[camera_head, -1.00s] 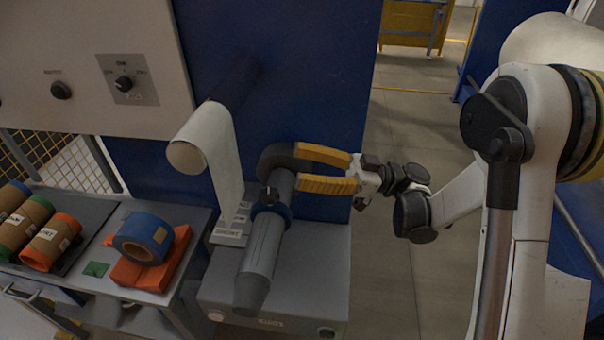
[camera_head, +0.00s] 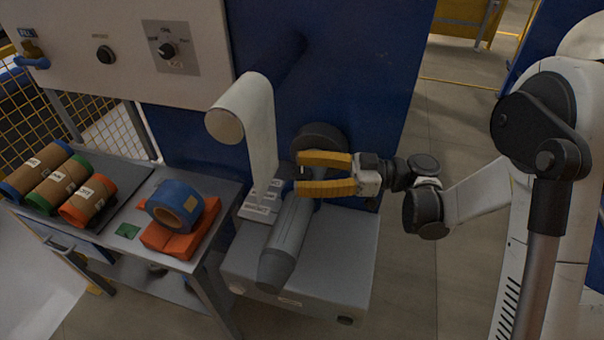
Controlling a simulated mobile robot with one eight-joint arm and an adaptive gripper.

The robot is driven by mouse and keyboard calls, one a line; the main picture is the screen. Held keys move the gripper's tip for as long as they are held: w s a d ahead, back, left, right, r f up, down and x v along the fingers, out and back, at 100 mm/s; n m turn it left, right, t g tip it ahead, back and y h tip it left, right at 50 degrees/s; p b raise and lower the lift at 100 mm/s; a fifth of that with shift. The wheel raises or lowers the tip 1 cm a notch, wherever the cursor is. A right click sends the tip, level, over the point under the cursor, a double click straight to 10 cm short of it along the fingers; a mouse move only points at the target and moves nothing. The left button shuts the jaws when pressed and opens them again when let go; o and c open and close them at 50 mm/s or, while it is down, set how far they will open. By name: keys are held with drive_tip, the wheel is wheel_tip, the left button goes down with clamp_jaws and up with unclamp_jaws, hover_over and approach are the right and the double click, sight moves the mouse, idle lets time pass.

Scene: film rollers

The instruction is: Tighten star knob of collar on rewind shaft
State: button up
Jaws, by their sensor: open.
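The rewind shaft (camera_head: 288,240) is a thick grey cylinder that slopes down toward the front from a dark round hub (camera_head: 320,136) on the blue machine panel. My gripper (camera_head: 298,173) has two yellow fingers that point left, spread apart, across the upper part of the shaft near the hub. A small dark part (camera_head: 286,172) shows just left of the fingertips, where the collar and its star knob sit. The fingers partly cover this spot, so I cannot make out the knob's shape or whether a finger touches it. Nothing is visibly gripped.
A white film roll (camera_head: 226,126) hangs above left, its web running down to a labelled plate. A grey box (camera_head: 330,262) stands under the shaft. On the left bench (camera_head: 150,262) are several brown rolls, a blue tape roll (camera_head: 176,204) and an orange block (camera_head: 178,238). Floor is clear right.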

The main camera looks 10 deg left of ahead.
drive_tip(key=c, duration=1.2)
drive_tip(key=shift+f+m+t+b, duration=0.1)
drive_tip(key=shift+m+t+b, duration=0.3)
drive_tip(key=shift+t, duration=0.3)
drive_tip(key=shift+m+t+b, duration=0.4)
drive_tip(key=shift+m+t, duration=0.4)
drive_tip(key=shift+t, duration=0.4)
drive_tip(key=o, duration=1.2)
